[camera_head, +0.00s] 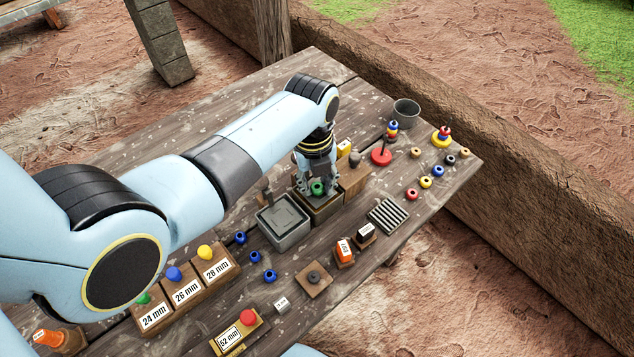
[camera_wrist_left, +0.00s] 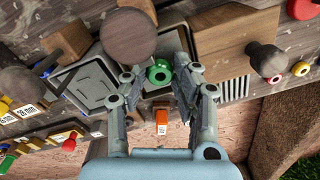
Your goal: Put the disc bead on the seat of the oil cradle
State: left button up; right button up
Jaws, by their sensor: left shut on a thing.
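My left gripper (camera_head: 316,187) reaches down over a wood-rimmed box (camera_head: 326,219) near the middle of the table. It is shut on a green bead (camera_head: 317,188), a short rounded ring with a dark hole. In the left wrist view the green bead (camera_wrist_left: 159,72) sits between the fingertips (camera_wrist_left: 160,75). Whether the bead touches anything in the box is not clear. A grey square tray (camera_head: 283,241) stands just left of the box. I cannot tell for sure which of these is the oil cradle. My right gripper is not in view.
Blocks with millimetre labels (camera_head: 187,291) stand at the front left. Several blue beads (camera_head: 256,256) lie near them. A ribbed plate (camera_head: 388,216), a red-based peg (camera_head: 381,156), a metal cup (camera_head: 406,113) and several coloured beads (camera_head: 425,182) are to the right.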

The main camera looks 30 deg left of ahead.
aim_at(314, 187)
pick_arm(q)
jog(key=shift+f, duration=0.25)
jog(key=o, duration=0.5)
jog(key=shift+f, duration=0.1)
jog(key=shift+c, duration=0.2)
jog(key=shift+o, duration=0.8)
jog(key=shift+r, duration=0.3)
notch_tip(314, 187, up, 12)
jog(key=p, duration=0.1)
jog(key=shift+s+a, duration=0.15)
jog(key=shift+s, duration=0.05)
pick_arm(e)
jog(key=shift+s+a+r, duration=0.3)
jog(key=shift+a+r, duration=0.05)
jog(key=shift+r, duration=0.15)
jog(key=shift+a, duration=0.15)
